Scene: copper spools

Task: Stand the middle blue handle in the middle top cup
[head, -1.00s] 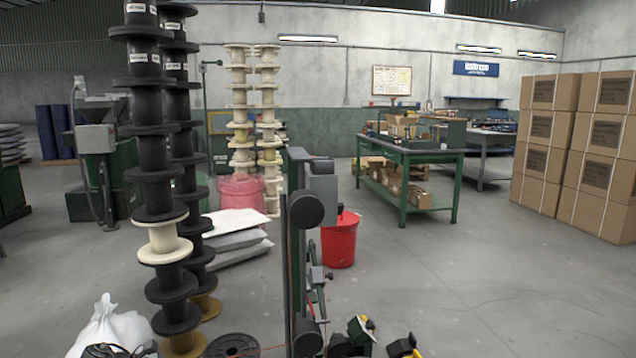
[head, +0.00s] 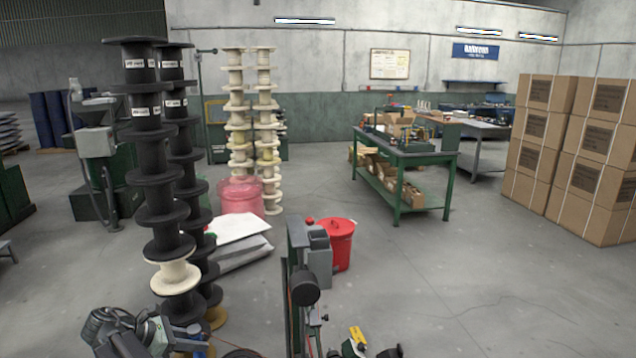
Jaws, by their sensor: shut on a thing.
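My arm shows at the lower left, with grey rounded links. My gripper (head: 190,336) is at its right end, low in the picture in front of the black spool stack. It is shut on a small blue thing (head: 196,329), seemingly a blue handle. I cannot tell which of the blue handles it is, and its lower part is hard to make out. I cannot make out the middle top cup or any other cup in this view.
Two tall black spool stacks (head: 160,200) stand close behind my gripper, with a cream spool (head: 174,277) low in one. A grey post machine (head: 305,270) stands right of them. A red bucket (head: 337,240) and green workbench (head: 405,160) are farther off. Open floor lies right.

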